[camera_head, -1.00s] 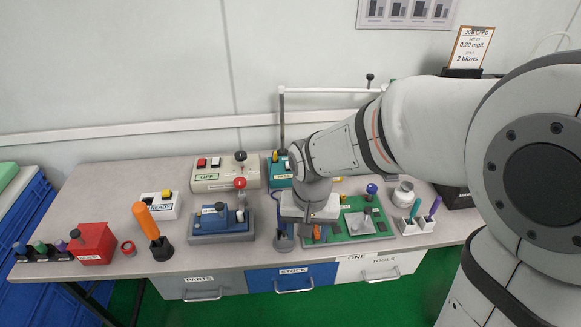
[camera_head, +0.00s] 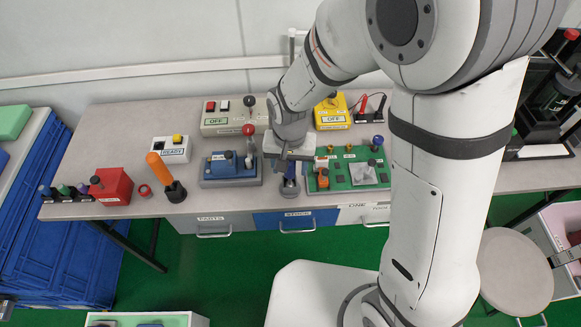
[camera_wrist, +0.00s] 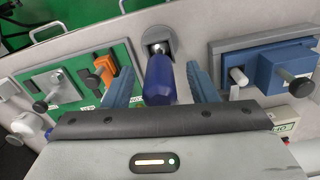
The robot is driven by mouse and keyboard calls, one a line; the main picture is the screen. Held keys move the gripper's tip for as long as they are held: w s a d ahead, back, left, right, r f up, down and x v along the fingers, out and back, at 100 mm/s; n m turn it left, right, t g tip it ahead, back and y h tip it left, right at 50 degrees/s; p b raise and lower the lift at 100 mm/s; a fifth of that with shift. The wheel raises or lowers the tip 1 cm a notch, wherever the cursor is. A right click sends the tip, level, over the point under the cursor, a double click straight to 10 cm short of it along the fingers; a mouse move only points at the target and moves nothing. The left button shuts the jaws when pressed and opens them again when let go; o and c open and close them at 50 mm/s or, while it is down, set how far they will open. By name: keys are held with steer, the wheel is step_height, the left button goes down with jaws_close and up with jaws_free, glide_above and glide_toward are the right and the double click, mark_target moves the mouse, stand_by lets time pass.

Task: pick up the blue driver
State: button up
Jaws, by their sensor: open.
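The blue driver (camera_wrist: 160,80) stands handle up in a grey holder (camera_wrist: 158,38) at the front of the bench. In the wrist view its dark blue handle lies between my gripper's two blue fingers (camera_wrist: 160,88), with a gap on each side. My gripper (camera_head: 290,168) is open and reaches down over the driver from behind in the head view. There the holder (camera_head: 290,188) shows below the gripper, and the driver is mostly hidden.
A blue vise-like block (camera_head: 230,167) sits close left of the holder, and a green board (camera_head: 348,172) with small parts sits close right. An orange-handled driver (camera_head: 163,172) stands farther left. Drawers (camera_head: 283,221) line the bench front.

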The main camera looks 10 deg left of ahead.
step_height(320, 180, down, 2)
steer(key=c, duration=1.1)
